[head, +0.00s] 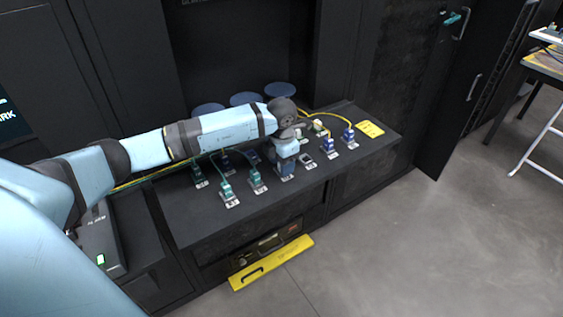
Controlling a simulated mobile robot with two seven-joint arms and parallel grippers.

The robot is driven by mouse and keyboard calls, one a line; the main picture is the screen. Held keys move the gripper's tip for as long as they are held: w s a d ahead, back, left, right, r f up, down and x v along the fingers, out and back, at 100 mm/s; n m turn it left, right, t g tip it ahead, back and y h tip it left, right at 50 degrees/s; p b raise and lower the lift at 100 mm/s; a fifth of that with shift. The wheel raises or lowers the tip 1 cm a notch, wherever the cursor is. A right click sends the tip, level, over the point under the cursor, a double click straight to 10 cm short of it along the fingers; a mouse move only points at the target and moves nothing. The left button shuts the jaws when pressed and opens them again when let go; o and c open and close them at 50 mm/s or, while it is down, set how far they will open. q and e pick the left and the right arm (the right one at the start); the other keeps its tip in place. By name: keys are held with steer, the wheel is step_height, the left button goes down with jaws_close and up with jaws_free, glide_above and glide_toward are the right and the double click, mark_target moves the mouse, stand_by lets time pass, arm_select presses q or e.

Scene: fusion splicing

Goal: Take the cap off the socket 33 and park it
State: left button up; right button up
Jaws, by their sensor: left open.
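A dark bench panel (190,232) carries several small sockets with white number labels, too small to read, so I cannot tell which is socket 33. Green-topped ones include one at the front left (227,190) and one beside it (257,182). Blue-topped ones (329,145) stand to the right. My left arm reaches over the bench from the left. My left gripper (286,160) points down, open, right above or around a blue socket (285,174); whether it touches is hidden. A cap cannot be made out there. My right gripper is out of view.
Green and yellow cables run to some sockets. Three round bluish discs (246,99) lie at the back. A yellow label (370,129) is at the bench's right end. A yellow bar (272,263) lies at the foot. A side table (548,65) stands far right; floor between is clear.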

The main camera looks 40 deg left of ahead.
arm_select(q)
step_height(320, 180, up, 14)
steer(key=shift+b, duration=0.35)
steer(key=shift+f, duration=0.1)
